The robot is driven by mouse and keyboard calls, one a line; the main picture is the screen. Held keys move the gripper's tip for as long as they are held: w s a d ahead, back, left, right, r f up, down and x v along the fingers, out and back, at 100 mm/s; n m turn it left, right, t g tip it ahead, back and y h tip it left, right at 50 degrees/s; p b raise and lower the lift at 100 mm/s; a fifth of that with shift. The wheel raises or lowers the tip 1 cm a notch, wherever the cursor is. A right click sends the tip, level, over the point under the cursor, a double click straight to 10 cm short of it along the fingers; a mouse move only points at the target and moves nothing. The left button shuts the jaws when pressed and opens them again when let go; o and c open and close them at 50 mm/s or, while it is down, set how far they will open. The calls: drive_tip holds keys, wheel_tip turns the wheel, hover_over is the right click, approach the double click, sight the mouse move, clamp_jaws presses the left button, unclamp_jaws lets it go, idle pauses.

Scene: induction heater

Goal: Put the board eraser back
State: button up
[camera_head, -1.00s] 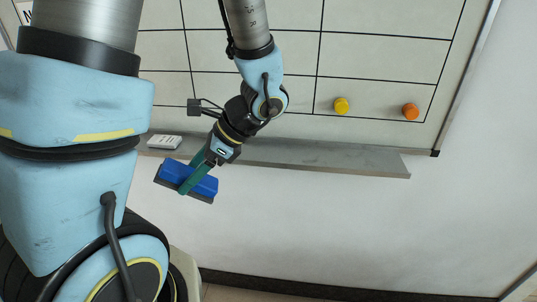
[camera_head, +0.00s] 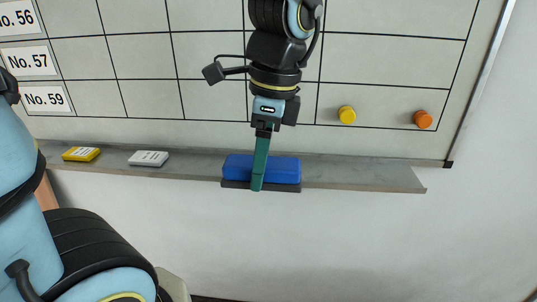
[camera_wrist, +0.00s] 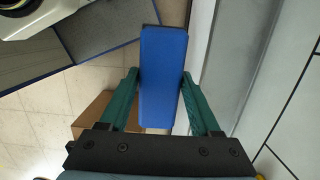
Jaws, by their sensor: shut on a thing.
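The board eraser (camera_head: 282,170) has a blue body and a dark base. It lies level along the front edge of the grey tray (camera_head: 370,175) under the whiteboard in the head view; whether it touches the tray I cannot tell. My gripper (camera_head: 258,186) points down and is shut on the eraser's middle. In the wrist view the blue eraser (camera_wrist: 163,75) sits between the two green fingers of my gripper (camera_wrist: 162,85). The eraser's underside is hidden.
A yellow box (camera_head: 81,154) and a white box (camera_head: 149,158) lie on the tray to the left. The whiteboard (camera_head: 210,60) is close behind my gripper, with yellow (camera_head: 347,114) and orange (camera_head: 423,119) magnets. The tray's right end is clear.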

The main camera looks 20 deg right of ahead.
drive_tip(key=w+d+f+p, duration=0.1)
drive_tip(key=w+d, duration=0.1)
drive_tip(key=w, duration=0.2)
drive_tip(key=w+d+p, duration=0.1)
drive_tip(key=w, duration=0.3)
drive_tip(key=w+d+f+p, duration=0.1)
drive_tip(key=w+d, duration=0.1)
drive_tip(key=w, duration=0.2)
drive_tip(key=shift+w+d+f, duration=0.2)
drive_tip(key=shift+d+f, duration=0.1)
drive_tip(key=shift+d, duration=0.05)
wheel_tip(320, 180, down, 4)
drive_tip(key=shift+r+p, duration=0.1)
drive_tip(key=shift+p, duration=0.55)
drive_tip(key=shift+w+f, duration=0.15)
drive_tip(key=shift+f, duration=0.15)
drive_tip(key=o, duration=0.9)
